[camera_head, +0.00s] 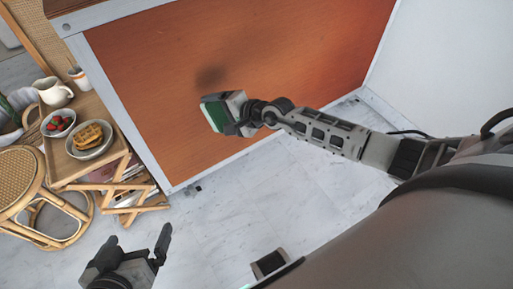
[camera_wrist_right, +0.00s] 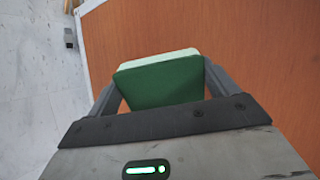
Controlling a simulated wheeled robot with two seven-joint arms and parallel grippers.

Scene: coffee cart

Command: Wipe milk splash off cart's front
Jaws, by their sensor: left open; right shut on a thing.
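The cart's front (camera_head: 290,50) is a reddish-brown wood panel in a pale metal frame. It also fills the right of the right wrist view (camera_wrist_right: 255,45). My right gripper (camera_head: 228,112) is shut on a green and white sponge (camera_head: 215,114), held in front of the panel. In the right wrist view the sponge (camera_wrist_right: 160,84) sits between both fingers, green side toward the camera. I cannot tell whether it touches the panel. A dark smudge or shadow (camera_head: 211,76) shows just above it. No milk splash is clearly visible. My left gripper (camera_head: 133,246) is open and empty, low over the floor.
A wooden side table (camera_head: 53,150) at the left bears a bowl of waffles (camera_head: 89,139), a bowl of strawberries (camera_head: 58,124) and a cream jug (camera_head: 53,91). A rattan stool (camera_head: 22,180) stands beside it. The pale floor (camera_head: 240,200) below the cart is mostly clear.

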